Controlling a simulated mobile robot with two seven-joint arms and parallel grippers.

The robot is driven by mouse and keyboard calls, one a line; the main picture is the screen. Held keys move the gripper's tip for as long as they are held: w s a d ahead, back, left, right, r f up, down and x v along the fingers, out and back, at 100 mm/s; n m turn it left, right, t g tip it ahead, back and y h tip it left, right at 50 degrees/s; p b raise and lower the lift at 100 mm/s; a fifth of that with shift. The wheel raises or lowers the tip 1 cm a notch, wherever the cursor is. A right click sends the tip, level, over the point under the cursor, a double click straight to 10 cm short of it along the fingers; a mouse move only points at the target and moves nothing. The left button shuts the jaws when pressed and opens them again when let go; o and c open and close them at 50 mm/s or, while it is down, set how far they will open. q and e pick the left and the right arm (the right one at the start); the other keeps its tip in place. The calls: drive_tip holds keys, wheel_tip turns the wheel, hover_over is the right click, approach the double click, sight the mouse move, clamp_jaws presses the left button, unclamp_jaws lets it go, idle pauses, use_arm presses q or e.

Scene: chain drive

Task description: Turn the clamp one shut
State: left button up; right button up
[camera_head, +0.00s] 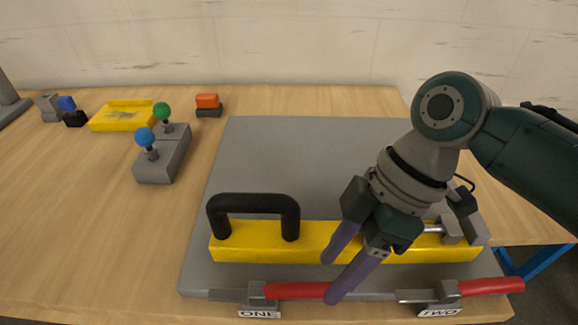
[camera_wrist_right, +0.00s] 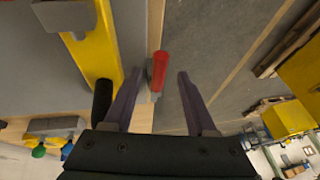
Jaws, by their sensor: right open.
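Clamp one (camera_head: 258,298), labelled ONE, sits at the front edge of the grey plate. Its red handle (camera_head: 290,290) lies out to the right along that edge. My right gripper (camera_head: 330,278) is open, with its purple fingers pointing down at the free end of this handle. In the right wrist view the red handle (camera_wrist_right: 159,70) shows between the two spread fingers (camera_wrist_right: 159,78), with a gap on each side. Whether the fingertips are level with the handle I cannot tell. My left gripper is not in view.
A yellow bar (camera_head: 315,240) with a black handle (camera_head: 253,203) lies on the grey plate (camera_head: 310,150). Clamp two (camera_head: 440,297) has a red handle (camera_head: 490,286) at the right. A grey joystick box (camera_head: 165,158) and yellow tray (camera_head: 120,117) stand left. The table's left front is clear.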

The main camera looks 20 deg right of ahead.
sight(298, 291)
drive_tip(key=shift+x, duration=1.5)
clamp_jaws()
